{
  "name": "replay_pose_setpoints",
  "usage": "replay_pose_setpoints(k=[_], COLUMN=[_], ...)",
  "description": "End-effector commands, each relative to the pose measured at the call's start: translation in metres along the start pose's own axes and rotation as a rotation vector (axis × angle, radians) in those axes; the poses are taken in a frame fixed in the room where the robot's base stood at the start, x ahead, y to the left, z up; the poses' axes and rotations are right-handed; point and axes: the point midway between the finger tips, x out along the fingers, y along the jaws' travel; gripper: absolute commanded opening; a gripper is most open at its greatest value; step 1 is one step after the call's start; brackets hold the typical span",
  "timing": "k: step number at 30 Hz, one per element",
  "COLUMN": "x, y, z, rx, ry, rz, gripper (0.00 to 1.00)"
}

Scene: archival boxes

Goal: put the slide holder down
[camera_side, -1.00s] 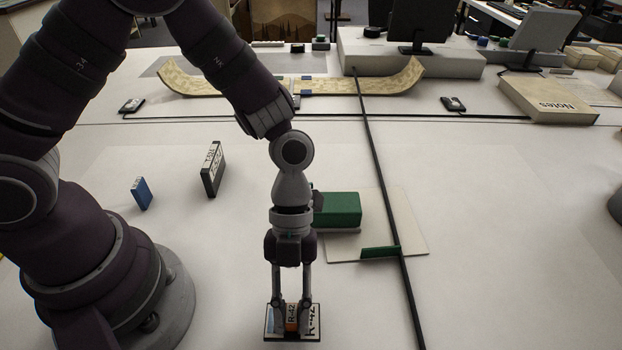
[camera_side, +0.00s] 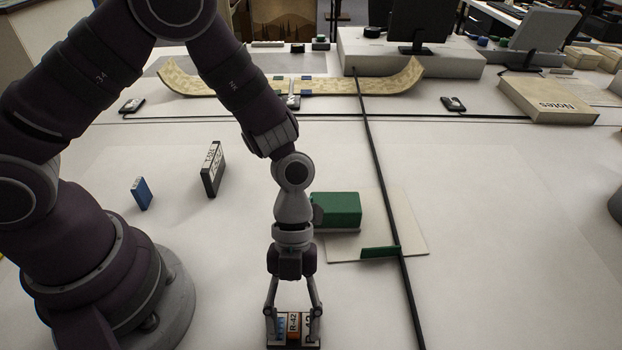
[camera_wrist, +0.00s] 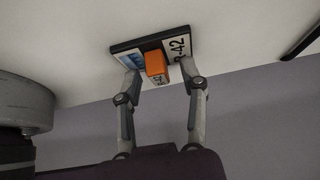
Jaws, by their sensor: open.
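A small orange block labelled R-42 (camera_side: 293,325), seemingly the slide holder, stands at the middle of a dark-edged plate (camera_side: 306,347) at the near edge of the side view. In the wrist view, the orange block (camera_wrist: 156,67) sits between a blue patch and a white R-42 label on the plate (camera_wrist: 180,45). My gripper (camera_side: 293,316) points down over it, fingers spread to either side of the block. The wrist view shows gaps between the fingers and the block. Whether the fingertips touch the plate I cannot tell.
A blue box (camera_side: 141,193) and a dark labelled case (camera_side: 212,169) stand to the left. The table at right is mostly clear.

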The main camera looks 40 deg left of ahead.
Motion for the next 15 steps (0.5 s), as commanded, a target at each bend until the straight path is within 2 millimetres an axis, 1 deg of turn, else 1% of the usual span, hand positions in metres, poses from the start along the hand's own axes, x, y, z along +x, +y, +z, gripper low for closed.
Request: replay_pose_setpoints(k=[2,5,12,15], x=[-0.007,-0.026,-0.089,-0.107], y=[-0.001,-0.001,-0.001,-0.001], z=[0.000,0.001,0.001,0.000], rx=[-0.001,-0.001,0.000,-0.001], ry=[0.000,-0.003,-0.004,0.000], rz=[-0.004,-0.007,-0.008,-0.006], gripper=[0.41,0.41,0.41,0.41])
